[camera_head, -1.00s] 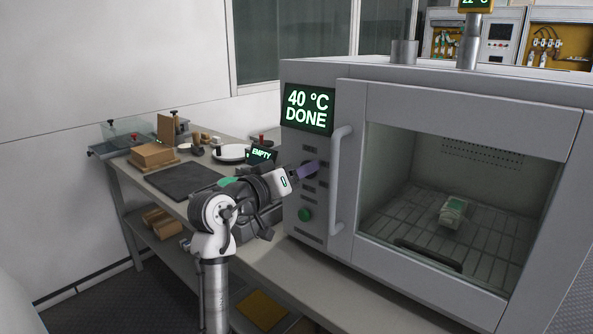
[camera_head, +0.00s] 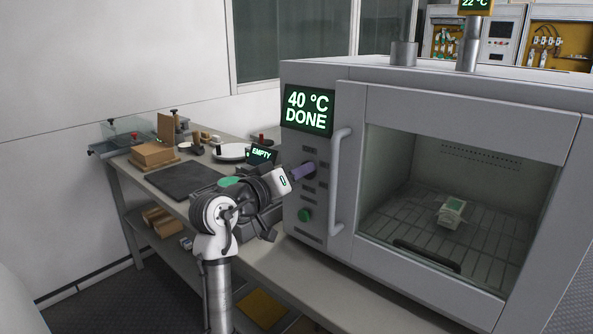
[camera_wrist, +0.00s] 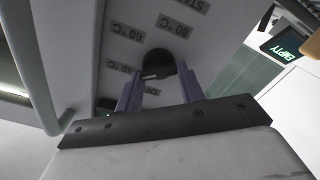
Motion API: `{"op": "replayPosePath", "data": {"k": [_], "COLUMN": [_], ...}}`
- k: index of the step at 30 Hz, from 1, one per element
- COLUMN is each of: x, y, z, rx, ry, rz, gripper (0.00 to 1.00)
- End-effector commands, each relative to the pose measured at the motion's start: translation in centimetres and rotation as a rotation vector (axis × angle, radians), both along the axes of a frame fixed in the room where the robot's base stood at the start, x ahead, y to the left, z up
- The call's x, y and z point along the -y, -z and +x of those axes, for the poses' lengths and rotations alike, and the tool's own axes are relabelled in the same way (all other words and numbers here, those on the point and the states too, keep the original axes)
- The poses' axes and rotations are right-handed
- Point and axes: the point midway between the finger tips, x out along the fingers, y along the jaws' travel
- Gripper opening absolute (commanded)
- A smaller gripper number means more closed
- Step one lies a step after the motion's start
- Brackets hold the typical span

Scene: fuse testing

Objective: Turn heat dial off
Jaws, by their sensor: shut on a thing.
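The heat dial (camera_wrist: 160,66) is a dark round knob on the oven's front panel, with labels such as 40 °C, 60 °C and 80 °C around it in the wrist view. My gripper (camera_head: 308,170) is at the dial, its two purple fingers on either side of it; they also show in the wrist view (camera_wrist: 160,90). It is shut on the dial. The oven (camera_head: 350,100) is grey, and its display (camera_head: 308,110) reads "40 °C DONE". In the head view my fingers mostly hide the dial.
A green button (camera_head: 306,215) sits below the dial. The door handle (camera_head: 338,180) stands out just to the right. A small white-and-green item (camera_head: 451,212) rests on the rack behind the glass. An "EMPTY" display (camera_head: 262,154) stands on the bench (camera_head: 155,178) to the left.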

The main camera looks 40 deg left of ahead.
Motion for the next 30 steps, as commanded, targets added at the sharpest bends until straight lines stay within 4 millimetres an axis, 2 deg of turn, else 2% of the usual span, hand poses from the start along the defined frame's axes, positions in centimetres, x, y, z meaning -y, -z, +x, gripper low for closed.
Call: {"op": "replayPosePath", "data": {"k": [11, 21, 30], "x": [0.00, -0.10, -0.16], "y": [-0.41, -0.27, 0.04], "z": [0.08, 0.05, 0.02], "rx": [-0.027, -0.053, -0.070], "ry": [0.003, 0.002, 0.001], "rz": [-0.308, -0.625, -0.842], "gripper": [0.15, 0.15, 0.15]}}
